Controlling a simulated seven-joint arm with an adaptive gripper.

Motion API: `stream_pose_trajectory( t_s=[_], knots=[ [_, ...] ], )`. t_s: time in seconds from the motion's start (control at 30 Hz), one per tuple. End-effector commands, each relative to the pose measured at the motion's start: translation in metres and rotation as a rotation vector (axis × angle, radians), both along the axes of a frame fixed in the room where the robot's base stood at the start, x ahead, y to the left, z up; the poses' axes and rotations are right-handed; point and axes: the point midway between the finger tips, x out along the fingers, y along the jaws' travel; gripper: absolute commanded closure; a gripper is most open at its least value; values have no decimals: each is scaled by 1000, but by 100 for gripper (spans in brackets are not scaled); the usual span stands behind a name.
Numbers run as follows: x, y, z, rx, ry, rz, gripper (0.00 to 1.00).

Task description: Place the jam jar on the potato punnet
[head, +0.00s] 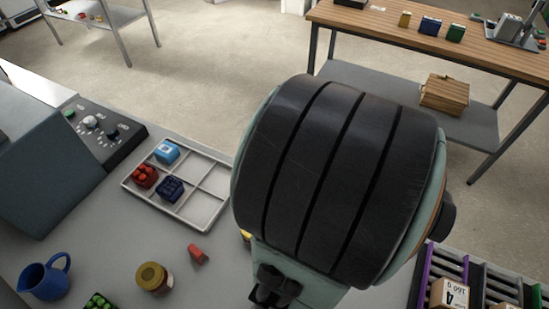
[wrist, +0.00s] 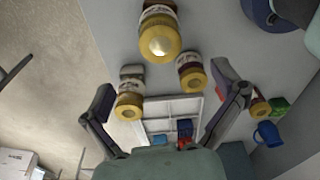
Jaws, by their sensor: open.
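Several jars with yellow lids show in the wrist view: a large one at top centre (wrist: 160,35), one right of centre (wrist: 191,74), one left of centre (wrist: 130,103) and one at far right (wrist: 259,106). Which is the jam jar I cannot tell. One yellow-lidded jar (head: 152,277) shows in the head view at lower left. My gripper (wrist: 165,84) is open; two jars show between its spread fingers, but contact is not visible. My arm hides most of this area in the head view. I cannot make out the potato punnet for sure; a knobbly green item (head: 100,302) is cut off at the bottom edge.
A divided white tray (head: 206,208) holds red and blue items. A blue jug (head: 45,278) stands at lower left, with a small red piece (head: 198,254) nearer the tray. A control panel (head: 103,135) is behind. A slotted crate (head: 435,262) with boxes is at lower right.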

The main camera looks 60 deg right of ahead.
Motion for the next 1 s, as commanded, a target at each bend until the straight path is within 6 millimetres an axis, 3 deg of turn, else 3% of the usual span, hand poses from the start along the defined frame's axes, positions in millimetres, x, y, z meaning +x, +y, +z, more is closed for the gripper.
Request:
stream_pose_trajectory(
  t_s=[0.27, 0.37, 0.47, 0.5, 0.6, 0.7, 0.8, 1.0],
  knots=[
    [1, 1, 3, 1, -1, 1, 6],
    [26, 12, 8, 18, -17, 12, 6],
    [77, 49, 20, 68, -36, 29, 6],
    [98, 73, 26, 93, -33, 36, 6],
    [128, 143, 40, 136, 10, 42, 6],
    [128, 201, 49, 130, 69, 29, 6],
    [115, 237, 53, 94, 110, 5, 6],
    [100, 259, 54, 49, 133, -35, 6]
  ],
)
